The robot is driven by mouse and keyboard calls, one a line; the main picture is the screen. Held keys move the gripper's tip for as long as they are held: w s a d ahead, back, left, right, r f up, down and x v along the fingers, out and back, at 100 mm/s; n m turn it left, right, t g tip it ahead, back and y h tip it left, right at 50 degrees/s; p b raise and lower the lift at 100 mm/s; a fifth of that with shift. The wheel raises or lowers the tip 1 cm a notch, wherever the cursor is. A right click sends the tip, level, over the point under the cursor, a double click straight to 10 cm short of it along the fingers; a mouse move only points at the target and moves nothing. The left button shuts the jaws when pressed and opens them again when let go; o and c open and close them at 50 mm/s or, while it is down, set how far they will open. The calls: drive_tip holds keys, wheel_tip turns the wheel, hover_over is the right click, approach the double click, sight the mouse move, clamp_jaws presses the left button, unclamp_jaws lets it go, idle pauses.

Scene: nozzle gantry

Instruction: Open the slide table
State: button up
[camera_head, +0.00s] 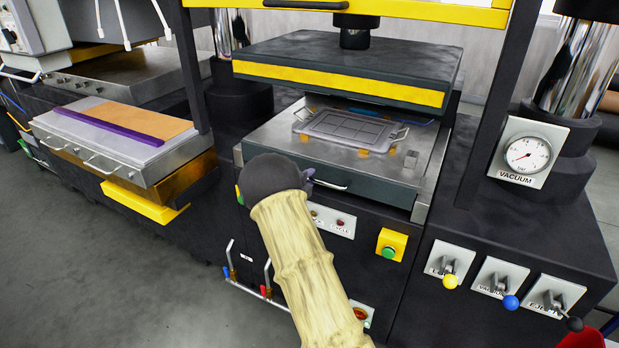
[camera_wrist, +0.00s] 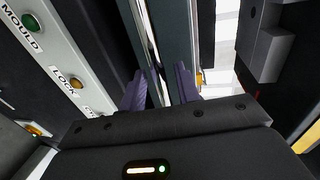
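The slide table (camera_head: 270,140) is a grey metal plate on a dark body in the middle of the head view, under the raised press head. A grey ribbed mould lies on it. My gripper (camera_head: 309,178) is at the left part of that handle. In the wrist view, its two purple fingers (camera_wrist: 160,88) stand apart on either side of a long grey edge with a bright strip.
The press head (camera_head: 345,75) hangs above the table. A side tray (camera_head: 90,135) with an orange sheet stands at left. A vacuum gauge (camera_head: 528,155) and lever switches (camera_head: 500,278) are at right. Buttons line the panel below the table. Grey floor is clear at lower left.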

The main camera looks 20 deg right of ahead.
drive_tip(key=shift+w+d+f, duration=0.1)
drive_tip(key=shift+w+d, duration=0.25)
drive_tip(key=shift+d, duration=0.05)
drive_tip(key=shift+c, duration=0.4)
clamp_jaws()
drive_tip(key=shift+a+f, duration=0.1)
drive_tip(key=shift+a, duration=0.05)
